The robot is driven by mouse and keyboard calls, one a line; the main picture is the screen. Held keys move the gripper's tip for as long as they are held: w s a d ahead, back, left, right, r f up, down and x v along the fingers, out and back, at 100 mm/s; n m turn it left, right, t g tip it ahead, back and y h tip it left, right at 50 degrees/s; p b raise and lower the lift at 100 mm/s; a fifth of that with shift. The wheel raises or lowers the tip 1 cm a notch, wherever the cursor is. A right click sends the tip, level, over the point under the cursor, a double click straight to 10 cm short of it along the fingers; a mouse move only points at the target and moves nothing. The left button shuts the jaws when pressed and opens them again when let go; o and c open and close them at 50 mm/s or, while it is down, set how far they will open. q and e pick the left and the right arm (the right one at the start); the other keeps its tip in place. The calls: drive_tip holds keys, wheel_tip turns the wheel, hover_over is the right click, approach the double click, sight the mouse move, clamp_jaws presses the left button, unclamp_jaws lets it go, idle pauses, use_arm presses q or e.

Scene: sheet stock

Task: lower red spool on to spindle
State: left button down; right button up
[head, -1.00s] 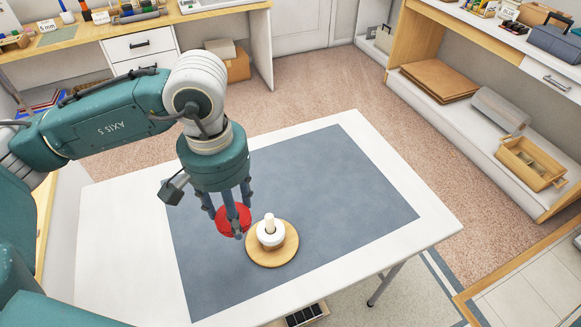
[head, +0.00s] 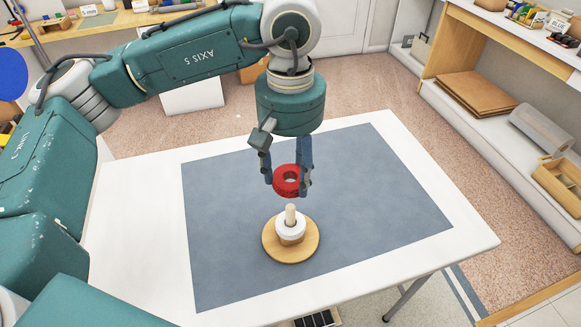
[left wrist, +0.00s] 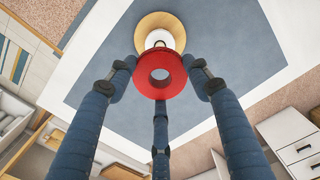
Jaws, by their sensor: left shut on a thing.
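The red spool (head: 285,189) is a short ring with an open hole, gripped between the blue fingers of my left gripper (head: 286,184). In the head view it is above the spindle in the picture and apart from it. The spindle is a pale wooden peg (head: 290,214) on a round wooden base (head: 269,243). A white spool (head: 285,232) sits around the peg, whose top stands clear. In the left wrist view, the red spool (left wrist: 160,92) partly covers the white spool, and its hole shows grey mat, not the peg. My right gripper is not in view.
The spindle stands on a grey mat (head: 390,210) on a white table (head: 135,235). The mat around the base is clear. Shelving with flat brown boards (head: 468,97) and a wooden box (head: 562,183) stands at the right, beyond the table.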

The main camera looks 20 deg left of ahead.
use_arm(q)
drive_tip(key=shift+f, duration=0.8)
wheel_tip(320, 180, down, 2)
drive_tip(key=shift+f+b, duration=0.1)
drive_tip(key=shift+b, duration=0.65)
drive_tip(key=shift+f, duration=0.75)
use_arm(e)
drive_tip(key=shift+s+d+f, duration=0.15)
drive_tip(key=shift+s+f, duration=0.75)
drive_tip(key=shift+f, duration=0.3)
use_arm(q)
drive_tip(key=shift+f+b, duration=0.15)
drive_tip(key=shift+b, duration=0.25)
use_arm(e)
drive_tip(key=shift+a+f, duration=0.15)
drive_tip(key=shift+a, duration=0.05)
